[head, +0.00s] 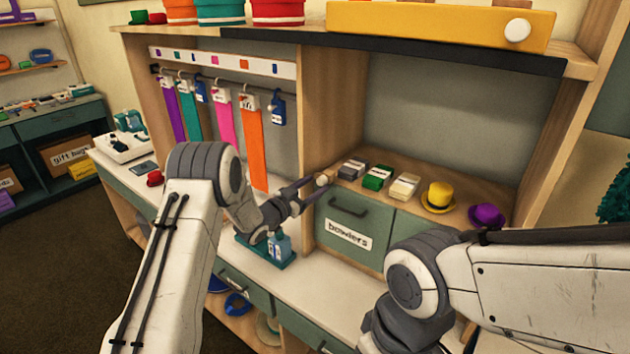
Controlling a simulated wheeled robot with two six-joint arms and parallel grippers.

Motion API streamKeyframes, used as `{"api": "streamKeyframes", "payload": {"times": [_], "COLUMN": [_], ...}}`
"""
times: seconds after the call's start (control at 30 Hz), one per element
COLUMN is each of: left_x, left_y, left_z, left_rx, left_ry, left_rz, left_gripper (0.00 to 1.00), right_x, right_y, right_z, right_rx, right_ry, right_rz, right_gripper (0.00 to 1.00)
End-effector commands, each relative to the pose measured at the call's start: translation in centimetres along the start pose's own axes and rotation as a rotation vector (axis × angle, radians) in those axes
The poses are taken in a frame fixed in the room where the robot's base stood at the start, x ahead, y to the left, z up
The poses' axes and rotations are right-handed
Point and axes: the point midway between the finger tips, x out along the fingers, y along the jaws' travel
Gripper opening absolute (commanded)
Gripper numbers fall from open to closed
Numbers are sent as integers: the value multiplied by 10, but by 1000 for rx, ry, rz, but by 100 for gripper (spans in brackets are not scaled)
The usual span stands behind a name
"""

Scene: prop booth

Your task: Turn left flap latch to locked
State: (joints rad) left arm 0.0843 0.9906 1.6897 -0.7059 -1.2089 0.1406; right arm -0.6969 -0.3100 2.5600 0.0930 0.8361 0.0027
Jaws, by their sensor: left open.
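My left gripper (312,190) is open, with its fingers pointing right at the upper left corner of the left flap (338,228). This flap is dark green, with a dark handle and a white "bowlers" label, and it looks closed. A small pale round piece shows at the fingertips; I cannot tell whether it is the flap's latch or part of the gripper. No latch position can be read, and contact cannot be judged. A second green flap (402,232) stands to the right, partly hidden by my right arm. My right gripper is out of view.
Above the flaps, a wooden shelf holds small stacks of cards, a yellow hat (439,197) and a purple hat (486,215). Colored ties (254,145) hang at left. The white counter (325,285) is clear in front.

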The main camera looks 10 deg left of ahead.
Motion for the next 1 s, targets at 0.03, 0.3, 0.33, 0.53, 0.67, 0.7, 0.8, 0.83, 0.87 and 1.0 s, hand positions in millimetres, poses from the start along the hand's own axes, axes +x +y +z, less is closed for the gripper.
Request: {"api": "streamKeyframes", "payload": {"times": [0.03,0.3,0.33,0.53,0.67,0.7,0.8,0.83,0.87,1.0], "left_x": [4,9,9,9,9,9,9,9,9,9], "left_y": [0,0,0,0,0,0,0,0,0,0], "left_z": [-1,0,0,0,0,0,0,1,1,2], "left_rx": [0,0,0,0,0,0,-7,-11,-17,-62], "left_ry": [1,0,0,0,0,0,1,1,1,4], "left_rz": [1,0,0,0,0,0,0,0,0,-1], "left_gripper": [63,63,63,13,0,0,0,0,0,0], "right_x": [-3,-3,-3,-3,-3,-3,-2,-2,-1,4], "right_y": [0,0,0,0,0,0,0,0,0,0], "right_z": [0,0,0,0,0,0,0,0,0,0], "right_rx": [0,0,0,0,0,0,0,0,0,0], "right_ry": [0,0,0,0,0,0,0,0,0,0], "right_rz": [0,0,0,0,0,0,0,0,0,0], "right_gripper": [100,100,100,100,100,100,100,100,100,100]}}
